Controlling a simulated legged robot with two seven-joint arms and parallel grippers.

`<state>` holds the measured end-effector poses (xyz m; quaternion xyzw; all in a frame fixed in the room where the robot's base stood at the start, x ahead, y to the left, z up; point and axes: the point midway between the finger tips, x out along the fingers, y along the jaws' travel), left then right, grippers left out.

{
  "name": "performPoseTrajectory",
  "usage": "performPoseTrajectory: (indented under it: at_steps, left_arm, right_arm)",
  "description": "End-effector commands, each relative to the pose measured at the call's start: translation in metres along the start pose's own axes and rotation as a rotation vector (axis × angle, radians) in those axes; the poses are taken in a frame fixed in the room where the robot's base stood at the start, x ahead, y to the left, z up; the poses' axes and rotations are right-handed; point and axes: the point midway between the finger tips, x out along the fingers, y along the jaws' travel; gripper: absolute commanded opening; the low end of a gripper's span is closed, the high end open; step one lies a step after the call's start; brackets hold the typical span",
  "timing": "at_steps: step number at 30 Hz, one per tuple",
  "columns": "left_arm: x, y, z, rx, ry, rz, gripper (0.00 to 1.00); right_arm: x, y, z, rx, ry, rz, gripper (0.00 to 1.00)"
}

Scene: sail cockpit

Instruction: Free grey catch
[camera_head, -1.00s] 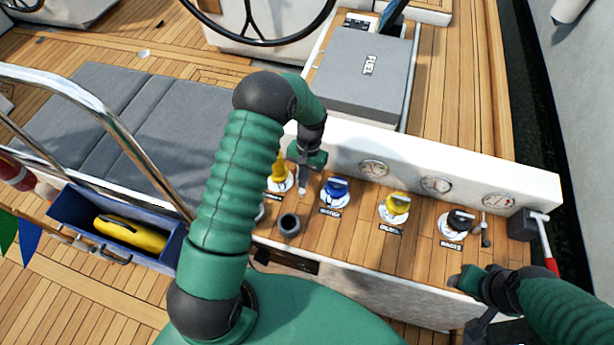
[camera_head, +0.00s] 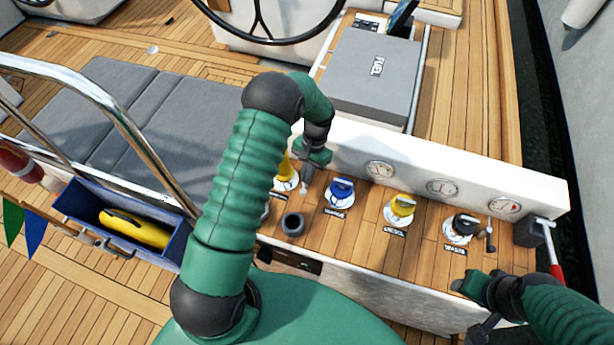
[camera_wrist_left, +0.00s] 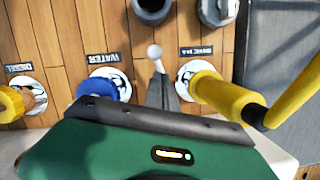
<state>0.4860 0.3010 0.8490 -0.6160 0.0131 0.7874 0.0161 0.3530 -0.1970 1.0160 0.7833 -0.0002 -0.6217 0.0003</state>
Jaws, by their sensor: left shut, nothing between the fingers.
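A small lever with a white ball tip (camera_wrist_left: 155,52) stands on the wooden console between the blue and yellow knobs. Its pale tip also shows in the head view (camera_head: 304,188). My left gripper (camera_wrist_left: 162,82) is shut and empty, its grey fingers close beside the lever's stem; I cannot tell whether they touch. In the head view my left gripper (camera_head: 307,168) points down at the console. No part is clearly marked as the grey catch, so I cannot tell whether this lever is it. My right gripper (camera_head: 470,286) is at the console's front right edge, its fingers unclear.
A blue knob (camera_head: 340,189), a yellow knob (camera_head: 402,205) and a black knob (camera_head: 463,227) line the console. A dark grey cup (camera_head: 293,224) stands in front. A yellow handle (camera_wrist_left: 225,97) rises close beside my left gripper. A grey FUEL box (camera_head: 372,80) lies behind.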

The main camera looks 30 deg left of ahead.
Motion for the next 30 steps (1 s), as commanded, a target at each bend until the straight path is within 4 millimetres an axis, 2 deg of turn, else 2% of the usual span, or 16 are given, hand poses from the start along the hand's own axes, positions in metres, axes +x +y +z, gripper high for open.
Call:
performPoseTrajectory:
  at_steps: [5, 8, 24, 30]
  left_arm:
    - [-0.003, 0.0, -0.001, 0.0, 0.002, 0.0, 0.0]
    - [-0.014, 0.0, -0.002, 0.0, 0.004, -0.001, 0.0]
    - [-0.14, -0.001, -0.003, 0.0, 0.004, -0.001, 0.0]
    - [-0.165, -0.001, -0.002, 0.001, 0.0, 0.0, 0.0]
  right_arm:
    - [0.0, 0.0, 0.0, 0.0, 0.0, 0.0, 0.48]
    - [0.002, 0.0, 0.001, 0.0, 0.0, 0.0, 0.48]
    - [0.013, 0.0, 0.003, 0.0, 0.0, 0.0, 0.48]
    - [0.013, 0.0, 0.003, 0.0, 0.0, 0.0, 0.48]
